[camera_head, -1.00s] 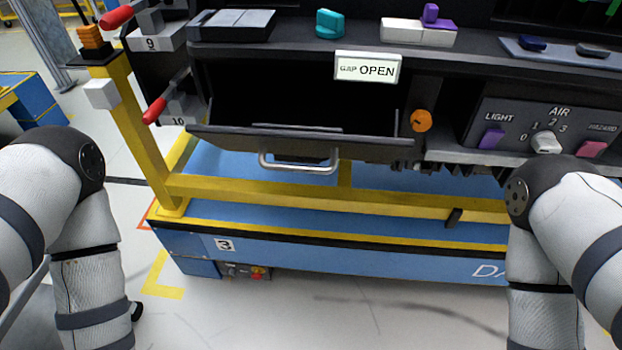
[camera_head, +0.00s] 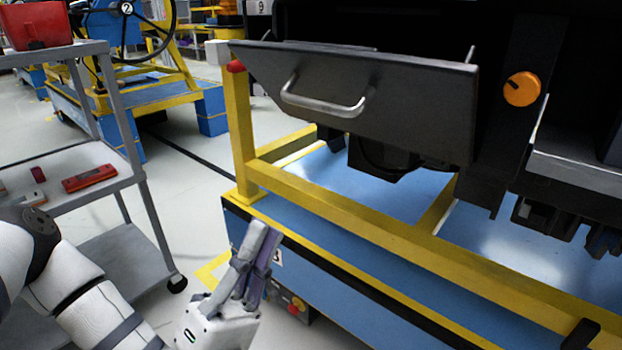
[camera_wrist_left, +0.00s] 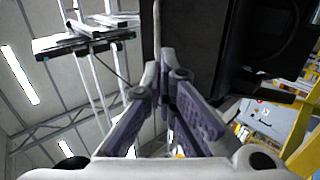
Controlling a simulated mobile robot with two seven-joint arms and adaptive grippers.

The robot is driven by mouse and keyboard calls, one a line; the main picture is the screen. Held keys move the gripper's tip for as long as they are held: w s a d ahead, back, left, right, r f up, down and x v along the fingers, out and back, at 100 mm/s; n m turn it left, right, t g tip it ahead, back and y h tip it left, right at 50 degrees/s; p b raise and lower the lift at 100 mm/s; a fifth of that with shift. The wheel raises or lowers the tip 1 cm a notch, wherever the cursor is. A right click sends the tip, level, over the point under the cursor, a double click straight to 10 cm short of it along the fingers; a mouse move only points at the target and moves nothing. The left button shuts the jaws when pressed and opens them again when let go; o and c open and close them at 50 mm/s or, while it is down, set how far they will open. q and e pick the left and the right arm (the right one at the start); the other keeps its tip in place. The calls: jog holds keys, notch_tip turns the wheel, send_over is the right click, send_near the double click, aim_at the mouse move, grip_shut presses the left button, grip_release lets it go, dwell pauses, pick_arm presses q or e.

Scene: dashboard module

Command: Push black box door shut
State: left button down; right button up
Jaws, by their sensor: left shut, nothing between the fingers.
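The black box door (camera_head: 385,100) hangs open, tilted outward, with a silver bar handle (camera_head: 325,100) on its front. An orange knob (camera_head: 521,89) sits to its right on the dashboard. My left gripper (camera_head: 262,232) is shut and empty, below and to the left of the door, in front of the blue and yellow stand. In the left wrist view its fingers (camera_wrist_left: 164,75) meet at the tips, with a dark surface at upper right that may be the door's underside. My right gripper is in neither current view.
The yellow rail (camera_head: 350,212) of the blue stand (camera_head: 330,265) runs below the door. A grey cart (camera_head: 95,200) with red items stands at the left. Floor is open between cart and stand.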

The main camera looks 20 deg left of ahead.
pick_arm(q)
send_near(320, 63)
jog(key=w, duration=0.1)
jog(key=w+d, duration=0.1)
jog(key=w, duration=0.1)
jog(key=shift+w+r+p, duration=0.1)
jog(key=shift+w+p, duration=0.2)
jog(key=shift+p, duration=0.05)
pick_arm(e)
jog(key=shift+w+a+r, duration=0.1)
jog(key=shift+r, duration=0.25)
